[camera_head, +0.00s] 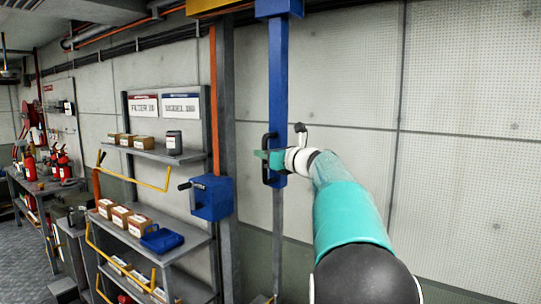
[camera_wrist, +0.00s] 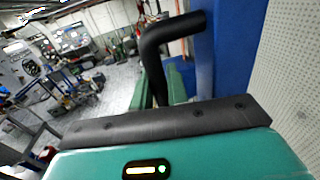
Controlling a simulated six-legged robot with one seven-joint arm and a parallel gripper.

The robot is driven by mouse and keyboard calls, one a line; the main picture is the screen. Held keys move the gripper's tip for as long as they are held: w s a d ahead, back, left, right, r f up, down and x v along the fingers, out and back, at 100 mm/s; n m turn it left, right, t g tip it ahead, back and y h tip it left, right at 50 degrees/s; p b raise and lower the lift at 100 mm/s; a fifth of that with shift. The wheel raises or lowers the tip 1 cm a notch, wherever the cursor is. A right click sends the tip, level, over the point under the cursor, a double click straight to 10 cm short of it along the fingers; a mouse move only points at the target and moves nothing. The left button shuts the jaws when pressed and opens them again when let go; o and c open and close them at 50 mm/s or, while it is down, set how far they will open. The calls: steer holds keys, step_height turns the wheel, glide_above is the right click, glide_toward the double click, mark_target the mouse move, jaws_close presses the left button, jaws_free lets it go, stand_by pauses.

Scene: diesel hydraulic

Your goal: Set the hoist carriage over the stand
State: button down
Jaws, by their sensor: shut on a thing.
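A tall blue post (camera_head: 279,85) hangs in front of the wall panels, with a blue block (camera_head: 279,8) at its top beside a yellow beam. A black handle (camera_head: 266,160) sits on its lower part. My gripper (camera_head: 272,158) is shut on this handle, with my teal arm reaching in from the lower right. In the wrist view, the black handle (camera_wrist: 153,55) runs down between the green fingers (camera_wrist: 158,92), and the blue post (camera_wrist: 232,50) stands just to the right. I cannot make out the stand with certainty.
A blue crank box (camera_head: 211,197) is on the grey column left of the post. Shelves (camera_head: 160,245) with cartons and a blue tray (camera_head: 162,238) stand further left. A yellow overhead beam (camera_head: 215,5) ends near the post's top. The wall on the right is bare.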

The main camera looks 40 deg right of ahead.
steer(key=shift+w+a+r, duration=0.1)
steer(key=shift+w+a, duration=0.05)
steer(key=c, duration=1.4)
jaws_free()
steer(key=shift+w, duration=0.3)
steer(key=shift+c, duration=0.2)
steer(key=shift+s, duration=0.35)
steer(key=shift+w, duration=0.15)
steer(key=s+d, duration=0.2)
steer(key=s, duration=1.2)
